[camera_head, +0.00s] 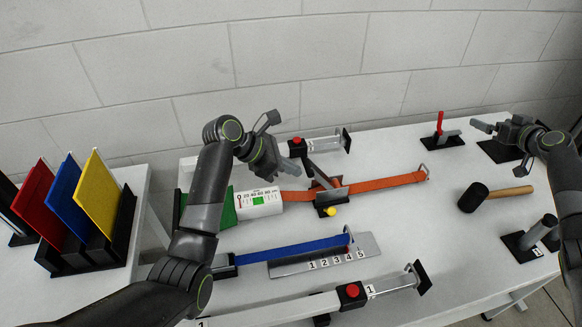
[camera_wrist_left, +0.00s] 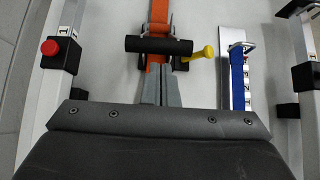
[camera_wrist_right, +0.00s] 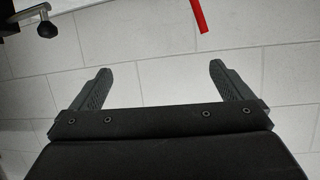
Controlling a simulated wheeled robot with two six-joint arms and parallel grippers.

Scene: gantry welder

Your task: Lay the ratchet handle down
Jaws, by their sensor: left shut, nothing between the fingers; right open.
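The ratchet (camera_head: 331,196) sits on the orange strap (camera_head: 385,182) in the middle of the table, with a yellow knob (camera_head: 330,211) at its near side. In the left wrist view its dark handle bar (camera_wrist_left: 150,46) lies crosswise over the strap, just beyond my fingertips; I cannot tell whether they touch it or how far it is tilted. My left gripper (camera_head: 293,168) is shut and empty above the strap, left of the ratchet; its closed fingers also show in the left wrist view (camera_wrist_left: 160,72). My right gripper (camera_head: 487,128) is open and empty at the back right (camera_wrist_right: 160,75).
A blue strap (camera_head: 300,249) and numbered plate (camera_head: 345,258) lie in front. Clamp bars with red buttons (camera_head: 352,290) run front and back. A mallet (camera_head: 475,196) and a red-handled toggle (camera_head: 440,125) are at right.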

